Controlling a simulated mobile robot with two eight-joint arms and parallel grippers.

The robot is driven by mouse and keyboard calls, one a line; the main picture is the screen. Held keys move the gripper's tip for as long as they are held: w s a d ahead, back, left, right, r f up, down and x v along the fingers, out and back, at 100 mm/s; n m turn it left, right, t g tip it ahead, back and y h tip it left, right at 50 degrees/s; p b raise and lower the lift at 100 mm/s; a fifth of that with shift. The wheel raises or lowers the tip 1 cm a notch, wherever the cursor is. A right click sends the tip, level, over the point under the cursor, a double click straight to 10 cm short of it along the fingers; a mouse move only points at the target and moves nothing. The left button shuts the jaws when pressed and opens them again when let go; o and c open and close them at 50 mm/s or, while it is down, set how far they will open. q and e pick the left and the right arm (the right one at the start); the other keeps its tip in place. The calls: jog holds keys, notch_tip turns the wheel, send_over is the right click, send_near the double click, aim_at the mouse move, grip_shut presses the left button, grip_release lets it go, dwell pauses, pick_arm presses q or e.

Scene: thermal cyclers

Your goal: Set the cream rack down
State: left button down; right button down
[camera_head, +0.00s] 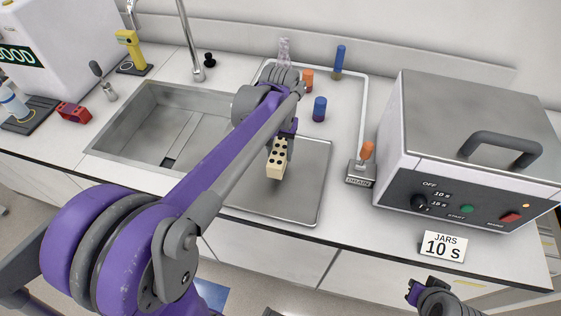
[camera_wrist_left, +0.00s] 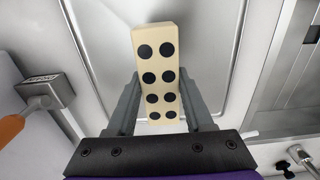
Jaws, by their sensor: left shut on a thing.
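The cream rack (camera_head: 277,160) is a small block with dark round holes, seen in the head view over the metal drainboard (camera_head: 300,202) right of the sink. My left gripper (camera_head: 284,134) is shut on it. In the left wrist view the rack (camera_wrist_left: 158,72) sits between the two grey fingers of the left gripper (camera_wrist_left: 160,105), its holed face toward the camera. I cannot tell whether its underside touches the metal. My right gripper (camera_head: 413,292) shows at the bottom right, away from the counter objects; its jaw state is unclear.
A sink basin (camera_head: 165,130) lies left of the drainboard. A blue cylinder (camera_head: 319,109) and an orange one (camera_head: 307,80) stand behind. The drainboard's front is clear.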

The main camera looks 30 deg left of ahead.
pick_arm(q)
jog(key=shift+f, duration=2.2)
jog(key=shift+f, duration=0.25)
jog(key=shift+c, duration=1.4)
grip_release()
jog(key=shift+r, duration=0.1)
